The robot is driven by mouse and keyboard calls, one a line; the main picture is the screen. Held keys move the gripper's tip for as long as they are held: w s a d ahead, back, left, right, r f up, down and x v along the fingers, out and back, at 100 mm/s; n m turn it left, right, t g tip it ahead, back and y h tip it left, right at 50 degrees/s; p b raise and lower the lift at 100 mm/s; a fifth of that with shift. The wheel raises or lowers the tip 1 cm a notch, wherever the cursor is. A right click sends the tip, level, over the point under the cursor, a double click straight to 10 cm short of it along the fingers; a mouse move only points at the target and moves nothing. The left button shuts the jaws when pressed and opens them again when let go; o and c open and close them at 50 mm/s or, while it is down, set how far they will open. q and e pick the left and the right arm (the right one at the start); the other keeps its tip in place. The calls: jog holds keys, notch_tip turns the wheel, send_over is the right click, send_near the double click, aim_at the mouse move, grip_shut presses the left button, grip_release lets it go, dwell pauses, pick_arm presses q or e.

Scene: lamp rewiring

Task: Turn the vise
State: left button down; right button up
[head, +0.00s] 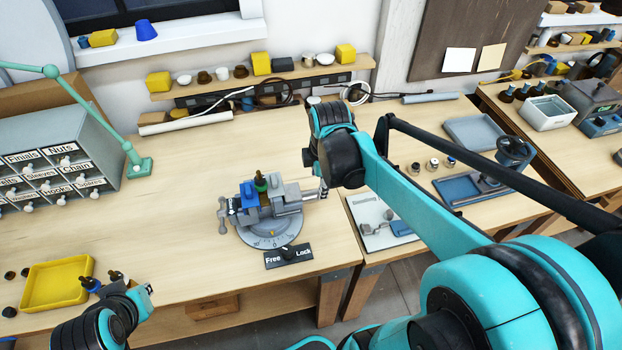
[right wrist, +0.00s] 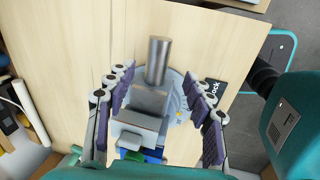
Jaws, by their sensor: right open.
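The grey vise (head: 288,203) stands on a round base with a degree scale (head: 272,235) near the front edge of the bench. A blue piece (head: 249,196) and a green piece (head: 261,183) sit at its jaws. A black Free/Lock plate (head: 288,256) with a knob lies in front of the base. My right gripper (head: 323,191) is at the vise's right end. In the right wrist view its open fingers (right wrist: 160,110) lie on either side of the vise body (right wrist: 148,103), with a gap on each side. My left gripper (head: 146,290) is at the lower left, away from the vise; its jaw opening is unclear.
A yellow tray (head: 58,284) lies at the left front, beside small dark parts. A labelled drawer cabinet (head: 55,150) and a green lamp arm (head: 98,115) stand behind it. A light grey board (head: 378,222) lies right of the vise. Bench left of the vise is clear.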

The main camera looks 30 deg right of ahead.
jog(key=shift+w+d+f+n, duration=0.15)
jog(key=shift+w+d+n, duration=0.05)
jog(key=shift+w+n, duration=0.1)
jog(key=b+x, duration=0.2)
jog(key=x, duration=0.5)
jog(key=shift+s+f+b, duration=0.15)
jog(key=shift+f+b, duration=0.15)
grip_shut()
